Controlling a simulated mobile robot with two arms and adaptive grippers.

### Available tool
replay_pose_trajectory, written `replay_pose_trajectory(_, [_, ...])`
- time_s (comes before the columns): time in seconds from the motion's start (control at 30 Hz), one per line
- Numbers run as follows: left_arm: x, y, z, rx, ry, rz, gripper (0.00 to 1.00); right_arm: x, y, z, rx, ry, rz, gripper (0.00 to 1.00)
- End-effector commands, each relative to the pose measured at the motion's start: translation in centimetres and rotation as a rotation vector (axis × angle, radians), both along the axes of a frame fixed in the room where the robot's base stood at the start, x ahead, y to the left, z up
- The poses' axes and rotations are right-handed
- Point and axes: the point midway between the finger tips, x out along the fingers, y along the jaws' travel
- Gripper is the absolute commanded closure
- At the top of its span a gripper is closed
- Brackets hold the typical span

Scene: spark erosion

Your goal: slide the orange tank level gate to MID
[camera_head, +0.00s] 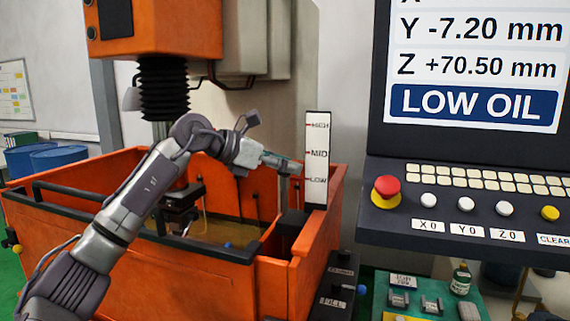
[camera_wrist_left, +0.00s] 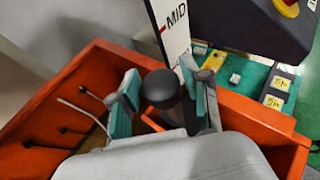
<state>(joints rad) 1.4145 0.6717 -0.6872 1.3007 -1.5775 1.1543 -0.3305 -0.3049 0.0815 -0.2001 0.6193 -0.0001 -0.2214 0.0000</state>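The white level scale (camera_head: 317,150), marked HIGH, MID and LOW, stands upright at the right corner of the orange tank (camera_head: 325,225). Its MID end also shows in the left wrist view (camera_wrist_left: 172,22). My left gripper (camera_head: 292,166) is beside the scale, at a height between MID and LOW. In the left wrist view its teal fingers (camera_wrist_left: 160,100) stand apart on both sides of a round black knob (camera_wrist_left: 160,88), with the gripper apparently open around it. Whether a finger touches the knob cannot be told. The gate itself is mostly hidden. My right gripper is not in view.
The machine's orange head with black bellows (camera_head: 163,85) hangs over the tank. A control console (camera_head: 470,200) with a red emergency button (camera_head: 386,190) juts out at the right. A green table (camera_head: 430,292) with small parts stands below it. Black rails edge the tank.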

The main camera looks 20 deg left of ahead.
Motion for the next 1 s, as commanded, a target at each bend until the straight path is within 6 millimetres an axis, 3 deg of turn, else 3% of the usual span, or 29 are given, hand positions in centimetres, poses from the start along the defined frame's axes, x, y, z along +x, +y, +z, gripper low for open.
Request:
replay_pose_trajectory(0.03, [0.0,0.0,0.0,0.000,0.000,0.000,0.67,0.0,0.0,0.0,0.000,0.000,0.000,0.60])
replay_pose_trajectory(0.23, [0.0,0.0,0.0,0.000,0.000,0.000,1.00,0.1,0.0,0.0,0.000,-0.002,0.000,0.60])
replay_pose_trajectory(0.5, [0.0,0.0,0.4,0.000,-0.001,0.000,1.00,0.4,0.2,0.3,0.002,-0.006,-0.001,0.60])
replay_pose_trajectory(0.8, [0.0,0.1,5.6,0.000,-0.004,0.001,1.00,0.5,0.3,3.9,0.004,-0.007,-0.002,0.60])
replay_pose_trajectory(1.0, [0.0,0.0,6.3,-0.001,-0.003,0.001,1.00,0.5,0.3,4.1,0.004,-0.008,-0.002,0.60])
